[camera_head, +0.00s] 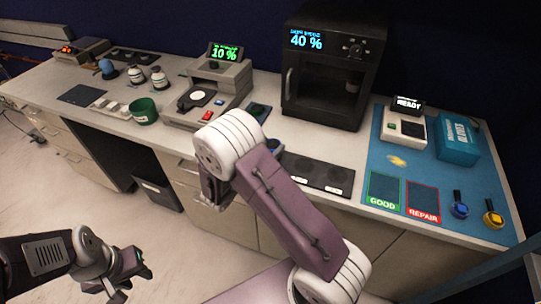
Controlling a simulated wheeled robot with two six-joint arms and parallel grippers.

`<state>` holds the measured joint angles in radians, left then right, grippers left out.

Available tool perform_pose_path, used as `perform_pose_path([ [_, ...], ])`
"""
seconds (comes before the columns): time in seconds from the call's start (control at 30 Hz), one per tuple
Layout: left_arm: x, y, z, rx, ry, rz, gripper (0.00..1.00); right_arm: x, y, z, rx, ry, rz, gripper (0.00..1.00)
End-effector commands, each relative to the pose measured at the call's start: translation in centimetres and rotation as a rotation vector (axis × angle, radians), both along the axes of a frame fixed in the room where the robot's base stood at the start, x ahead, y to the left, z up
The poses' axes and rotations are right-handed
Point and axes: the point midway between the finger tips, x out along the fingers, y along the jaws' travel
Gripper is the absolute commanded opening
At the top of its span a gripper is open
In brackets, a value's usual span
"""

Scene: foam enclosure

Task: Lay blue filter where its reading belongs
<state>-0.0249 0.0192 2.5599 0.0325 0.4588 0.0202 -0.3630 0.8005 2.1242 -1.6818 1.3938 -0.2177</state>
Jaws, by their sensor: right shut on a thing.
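A small blue round thing (275,146), possibly the blue filter, shows just behind my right arm, at the left end of a dark tray (345,184). The arm hides part of it, and I cannot tell what it rests on. My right gripper (213,192) is mostly hidden below the white wrist joint, near the counter's front edge. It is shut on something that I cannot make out. A grey meter (235,80) with a white disc on its stage reads 10 % in green. My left gripper (132,277) is open and empty, low over the floor.
A black oven (334,60) showing 40 % stands at the back. A blue mat (390,165) at right bears GOOD and REPAIR squares, a READY device (404,125) and a teal box (458,140). A green cup (143,111) and several dome-topped items stand at left.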

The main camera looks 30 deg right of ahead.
Motion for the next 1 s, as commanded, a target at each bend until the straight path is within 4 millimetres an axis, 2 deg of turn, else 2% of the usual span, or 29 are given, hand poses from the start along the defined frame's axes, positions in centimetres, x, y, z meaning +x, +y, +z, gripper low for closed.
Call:
perform_pose_path([
  [0.13,0.0,0.0,0.0,0.000,0.000,0.000,0.36,0.2,-0.2,-0.4,0.000,0.001,0.002,0.03],
  [0.3,0.0,0.0,-0.3,0.000,0.000,0.000,0.36,0.1,-0.1,-3.4,-0.001,0.004,0.003,0.03],
  [0.37,0.0,0.0,-0.3,0.000,0.000,0.000,0.36,0.2,-0.1,-4.0,0.000,0.002,0.002,0.03],
  [0.77,0.0,0.0,-0.7,0.000,0.000,0.000,0.36,0.1,-0.1,-4.7,0.000,0.000,0.002,0.03],
  [0.8,0.0,0.0,-0.6,0.000,0.000,0.000,0.36,0.1,-0.1,-4.5,0.000,0.000,0.002,0.61],
  [0.83,0.0,0.0,-0.6,0.000,0.000,0.000,0.36,0.1,-0.1,-4.5,0.000,0.000,0.002,0.69],
  [0.87,0.0,0.0,-0.5,0.000,0.000,0.000,0.36,0.1,-0.1,-4.5,0.000,0.000,0.002,0.71],
  [1.0,0.0,0.0,-0.5,0.000,0.000,0.000,0.36,0.1,-0.1,-4.5,0.000,0.000,0.002,0.71],
])
